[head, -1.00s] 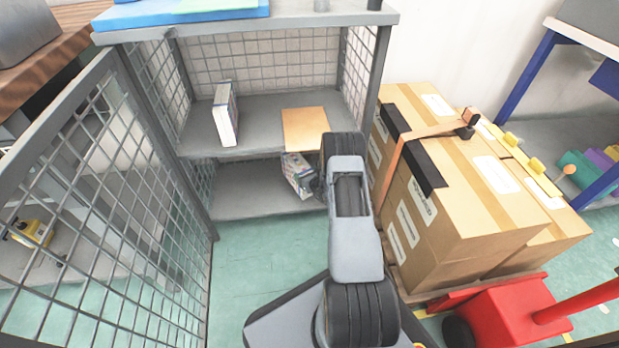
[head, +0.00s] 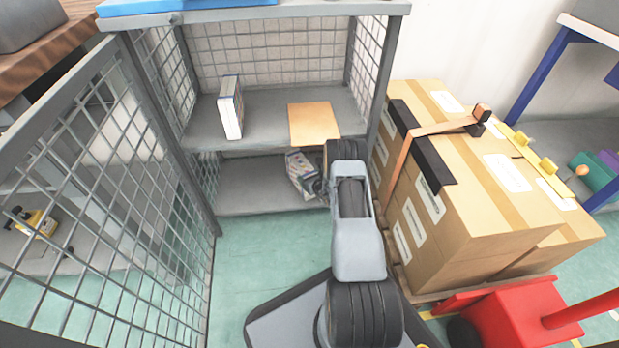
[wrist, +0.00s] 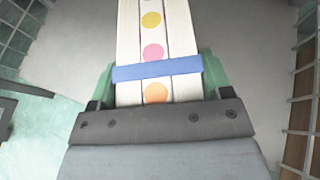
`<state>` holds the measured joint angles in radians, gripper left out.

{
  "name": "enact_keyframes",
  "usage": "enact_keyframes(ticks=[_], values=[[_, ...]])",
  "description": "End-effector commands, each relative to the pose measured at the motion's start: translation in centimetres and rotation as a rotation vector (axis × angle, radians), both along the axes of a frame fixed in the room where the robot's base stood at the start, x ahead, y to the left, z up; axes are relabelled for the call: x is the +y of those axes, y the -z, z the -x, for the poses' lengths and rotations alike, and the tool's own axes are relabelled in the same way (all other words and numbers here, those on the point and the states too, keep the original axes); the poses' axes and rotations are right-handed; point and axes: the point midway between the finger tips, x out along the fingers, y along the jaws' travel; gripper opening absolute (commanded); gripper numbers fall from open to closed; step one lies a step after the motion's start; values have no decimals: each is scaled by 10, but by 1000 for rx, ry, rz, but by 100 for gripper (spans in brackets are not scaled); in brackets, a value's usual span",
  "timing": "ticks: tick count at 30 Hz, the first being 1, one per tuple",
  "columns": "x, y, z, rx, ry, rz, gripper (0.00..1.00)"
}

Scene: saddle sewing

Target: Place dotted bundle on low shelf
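The dotted bundle (wrist: 153,35) is a set of pale strips with yellow, pink and orange dots and a blue band. In the wrist view it lies between the green fingers of my gripper (wrist: 157,78), which is shut on it. In the head view the bundle (head: 301,172) shows tilted in the lower bay of the mesh cabinet, over the low shelf (head: 245,192). My arm partly hides it and the gripper there. I cannot tell whether the bundle touches the shelf.
The shelf above (head: 265,118) holds an upright book-like bundle (head: 231,107) and a flat tan board (head: 314,123). The mesh door (head: 110,190) stands open at left. Strapped cartons (head: 480,200) stand close on the right. The low shelf's left part is clear.

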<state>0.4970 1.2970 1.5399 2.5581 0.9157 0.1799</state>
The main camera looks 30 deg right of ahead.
Motion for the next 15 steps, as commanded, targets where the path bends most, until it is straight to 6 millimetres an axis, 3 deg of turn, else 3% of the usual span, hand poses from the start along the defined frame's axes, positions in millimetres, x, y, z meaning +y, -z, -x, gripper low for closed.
enact_keyframes(ticks=[7,15], values=[[0,0,0,0,0,0,96],[0,-2,0,0,0,0,97]])
